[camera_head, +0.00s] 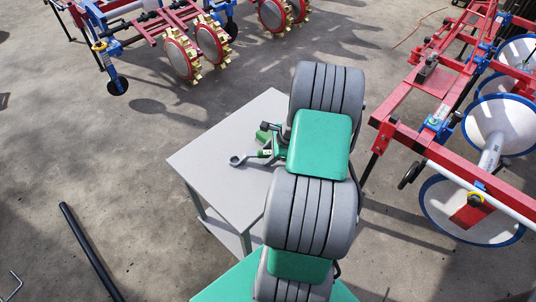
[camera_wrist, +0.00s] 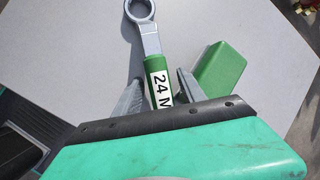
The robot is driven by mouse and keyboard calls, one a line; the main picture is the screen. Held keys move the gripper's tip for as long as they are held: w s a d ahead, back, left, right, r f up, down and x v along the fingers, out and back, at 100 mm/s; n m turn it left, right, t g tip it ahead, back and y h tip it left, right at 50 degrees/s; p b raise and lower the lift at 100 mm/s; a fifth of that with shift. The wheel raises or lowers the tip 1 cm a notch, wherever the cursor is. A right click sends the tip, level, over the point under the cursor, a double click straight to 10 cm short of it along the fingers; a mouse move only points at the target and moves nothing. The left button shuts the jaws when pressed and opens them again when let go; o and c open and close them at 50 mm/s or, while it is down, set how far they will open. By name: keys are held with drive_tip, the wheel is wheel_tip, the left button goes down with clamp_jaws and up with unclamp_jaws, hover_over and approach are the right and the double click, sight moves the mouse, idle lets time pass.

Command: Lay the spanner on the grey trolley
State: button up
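The spanner has a grey ring end (camera_head: 237,160) and a green handle (camera_wrist: 156,68) with a white label reading "24 M". In the head view it appears to lie on the top of the grey trolley (camera_head: 208,160), whose top fills much of the wrist view (camera_wrist: 75,50). My gripper (camera_wrist: 158,82) points down at the trolley top, with one finger on each side of the green handle. Narrow gaps show between fingers and handle, so it looks open around it. My arm hides part of the trolley in the head view.
A green block (camera_wrist: 220,68) stands on the trolley close to the right finger. Red and blue machinery (camera_head: 420,120) stands at the right, and more (camera_head: 180,50) at the top left. A dark bar (camera_head: 90,250) lies on the floor, lower left. The trolley's left part is clear.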

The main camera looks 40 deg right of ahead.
drive_tip(key=v, duration=1.2)
drive_tip(key=w+a+r+n+g, duration=0.1)
drive_tip(key=a+r+n, duration=0.3)
drive_tip(key=a+n, duration=0.3)
drive_tip(key=w+a+r+n+g, duration=0.1)
drive_tip(key=a+r+n, duration=0.25)
drive_tip(key=a, duration=0.45)
drive_tip(key=s+a+r+n+h+p, duration=0.1)
drive_tip(key=s+a+r+n+p, duration=0.2)
drive_tip(key=s+a+r+n, duration=0.4)
drive_tip(key=s+a+n, duration=0.1)
drive_tip(key=a+n, duration=0.5)
drive_tip(key=n, duration=0.1)
drive_tip(key=shift+a+r+h+p, duration=0.2)
drive_tip(key=shift+a+h+p, duration=0.1)
drive_tip(key=shift+h, duration=0.1)
drive_tip(key=shift+n, duration=0.25)
